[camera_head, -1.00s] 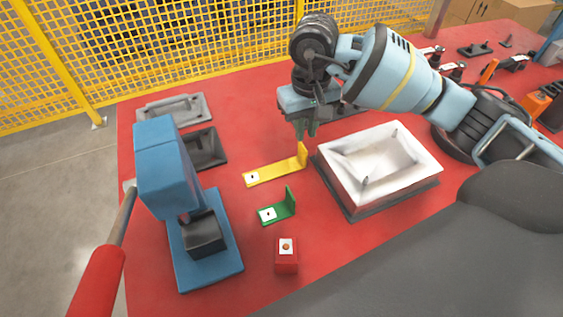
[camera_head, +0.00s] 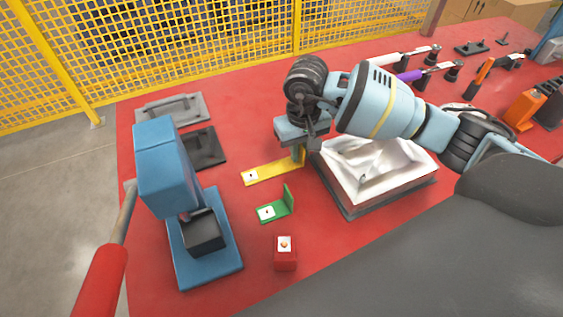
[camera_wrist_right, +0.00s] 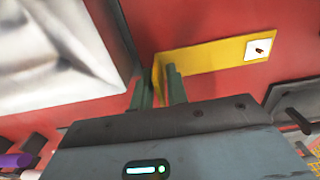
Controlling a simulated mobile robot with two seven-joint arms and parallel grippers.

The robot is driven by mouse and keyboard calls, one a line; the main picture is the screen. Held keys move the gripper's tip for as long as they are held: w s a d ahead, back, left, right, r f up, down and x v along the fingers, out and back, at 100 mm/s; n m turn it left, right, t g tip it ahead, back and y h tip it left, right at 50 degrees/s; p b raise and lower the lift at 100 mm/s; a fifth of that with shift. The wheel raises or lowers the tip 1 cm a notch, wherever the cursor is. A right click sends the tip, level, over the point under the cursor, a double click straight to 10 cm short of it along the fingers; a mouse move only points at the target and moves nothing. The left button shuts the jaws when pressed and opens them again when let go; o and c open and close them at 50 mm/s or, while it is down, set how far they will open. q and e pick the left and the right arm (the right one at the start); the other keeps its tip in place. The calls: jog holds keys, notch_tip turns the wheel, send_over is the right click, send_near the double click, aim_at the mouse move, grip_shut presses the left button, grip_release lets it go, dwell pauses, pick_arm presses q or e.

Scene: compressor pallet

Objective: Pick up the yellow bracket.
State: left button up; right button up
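The yellow bracket (camera_head: 270,172) lies on the red table, its flat arm pointing left and its upright end at the right. In the right wrist view the bracket (camera_wrist_right: 212,54) shows its long flat arm and white label. My right gripper (camera_head: 299,154) is lowered over the upright end, pointing down. In the right wrist view the fingers (camera_wrist_right: 159,88) stand on either side of that upright end, with a small gap between them; the gripper looks open. Contact is hard to judge. The bracket rests on the table. My left gripper is out of view.
A white bin (camera_head: 378,180) stands close right of the bracket. A green bracket (camera_head: 273,211) and red block (camera_head: 286,262) lie nearer. A blue press (camera_head: 204,265) with a red-handled lever (camera_head: 98,281) stands left. Dark and grey trays (camera_head: 203,149) lie behind it.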

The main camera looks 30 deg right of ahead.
grip_shut()
jog(key=shift+r, duration=0.15)
notch_tip(320, 180, up, 10)
jog(key=shift+f, duration=0.1)
dwell(0.3)
